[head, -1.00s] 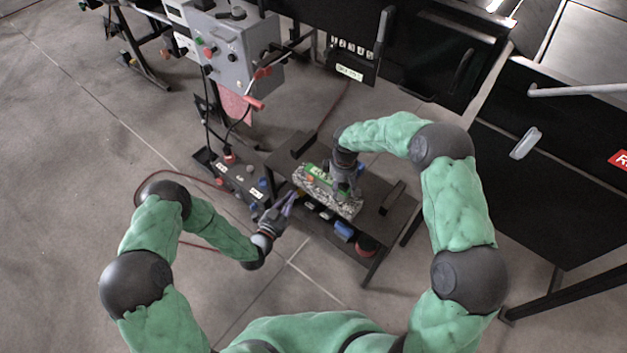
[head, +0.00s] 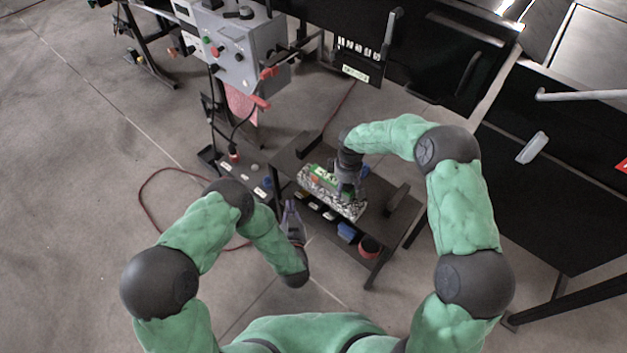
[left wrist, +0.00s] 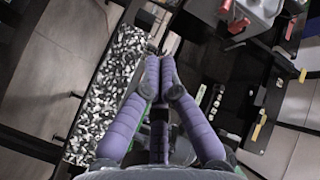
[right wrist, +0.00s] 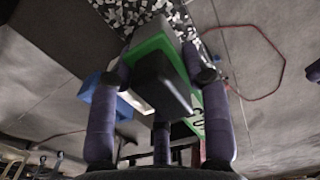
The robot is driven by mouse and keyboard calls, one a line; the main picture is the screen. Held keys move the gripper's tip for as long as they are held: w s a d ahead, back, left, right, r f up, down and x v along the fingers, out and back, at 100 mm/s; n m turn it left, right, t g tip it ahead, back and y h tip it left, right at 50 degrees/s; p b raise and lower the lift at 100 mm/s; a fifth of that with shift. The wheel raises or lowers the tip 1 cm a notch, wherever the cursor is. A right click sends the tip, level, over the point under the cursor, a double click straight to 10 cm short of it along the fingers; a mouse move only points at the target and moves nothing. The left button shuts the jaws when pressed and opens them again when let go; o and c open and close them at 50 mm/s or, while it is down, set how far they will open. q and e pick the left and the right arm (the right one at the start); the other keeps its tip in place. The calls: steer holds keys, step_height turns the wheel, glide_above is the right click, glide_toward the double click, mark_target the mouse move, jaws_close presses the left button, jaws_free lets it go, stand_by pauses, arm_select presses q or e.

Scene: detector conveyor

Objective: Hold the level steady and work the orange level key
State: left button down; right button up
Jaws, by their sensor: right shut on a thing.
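The green level (head: 318,172) lies on a speckled stone slab (head: 350,211) on a dark bench. My right gripper (head: 346,191) comes down over the level and is shut on it. In the right wrist view the level's green body (right wrist: 150,45) sits between the fingers, with the speckled slab (right wrist: 118,12) beyond. My left gripper (head: 290,208) is at the bench's left front side, apart from the level. In the left wrist view its purple fingers (left wrist: 159,62) meet at the tips with nothing visible between them, beside the slab (left wrist: 106,92). The orange key cannot be made out now.
A lower shelf of the bench holds a blue block (head: 346,231) and a red round item (head: 369,246). A grey control box (head: 238,50) with knobs stands at the back left. A red cable (head: 143,205) lies on the floor. A black cabinet (head: 545,190) stands at right.

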mark_target(315, 179)
arm_select(q)
steer(key=shift+w+d, duration=0.1)
arm_select(e)
steer(key=shift+s+f, duration=0.25)
arm_select(q)
steer(key=w+d, duration=0.5)
steer(key=w, duration=0.1)
steer(key=shift+w+d, duration=0.2)
steer(key=shift+d, duration=0.15)
stand_by(1.5)
steer(key=shift+w+d, duration=0.3)
steer(key=shift+w, duration=0.05)
steer(key=shift+w+d, duration=0.3)
stand_by(0.8)
steer(key=shift+s+a, duration=0.1)
stand_by(0.3)
steer(key=shift+s+a, duration=0.5)
steer(key=shift+s, duration=0.05)
